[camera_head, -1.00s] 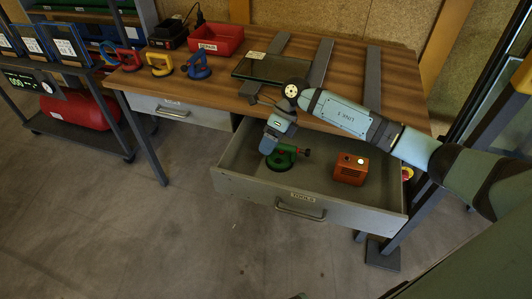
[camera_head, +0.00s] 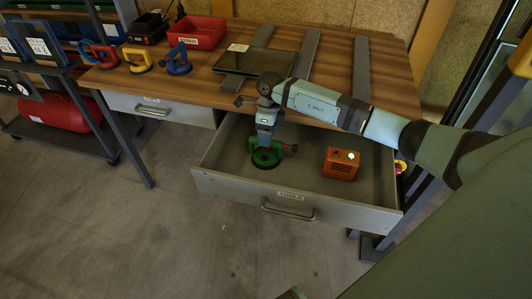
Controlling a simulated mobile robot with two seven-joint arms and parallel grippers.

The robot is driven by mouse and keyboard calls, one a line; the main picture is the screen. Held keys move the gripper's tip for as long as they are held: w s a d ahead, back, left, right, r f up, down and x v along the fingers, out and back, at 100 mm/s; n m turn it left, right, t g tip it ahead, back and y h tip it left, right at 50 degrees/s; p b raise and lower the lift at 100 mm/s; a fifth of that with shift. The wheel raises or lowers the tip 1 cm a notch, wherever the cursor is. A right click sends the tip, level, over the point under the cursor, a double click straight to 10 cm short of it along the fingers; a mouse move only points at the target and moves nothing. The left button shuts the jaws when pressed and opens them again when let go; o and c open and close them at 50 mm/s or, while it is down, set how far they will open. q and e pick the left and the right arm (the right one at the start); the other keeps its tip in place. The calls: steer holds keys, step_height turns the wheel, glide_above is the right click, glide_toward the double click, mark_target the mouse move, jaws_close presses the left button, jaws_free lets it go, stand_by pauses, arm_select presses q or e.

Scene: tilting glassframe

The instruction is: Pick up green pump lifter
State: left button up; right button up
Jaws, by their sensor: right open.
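The green pump lifter (camera_head: 266,158) stands in the open drawer (camera_head: 244,191), left of centre. It has a round dark green base and a handle part with a red end pointing right. My right gripper (camera_head: 265,142) points down from above, directly over the lifter, with its tips at or very close to the lifter's top. Its jaws are open; whether they touch the lifter or straddle it cannot be told. My left gripper is not seen.
An orange box (camera_head: 341,163) stands in the drawer, right of the lifter. The wooden table (camera_head: 205,85) above holds red, yellow (camera_head: 137,60) and blue (camera_head: 175,61) lifters, a red bin (camera_head: 197,33) and a dark glass pane (camera_head: 245,57). The drawer walls surround the lifter.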

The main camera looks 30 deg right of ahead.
mark_target(266, 149)
steer(key=f, duration=0.3)
steer(key=f+b, duration=0.1)
steer(key=f, duration=0.1)
steer(key=shift+s+a+f, duration=0.1)
steer(key=shift+a+f, duration=0.05)
steer(key=shift+a, duration=0.25)
jaws_close()
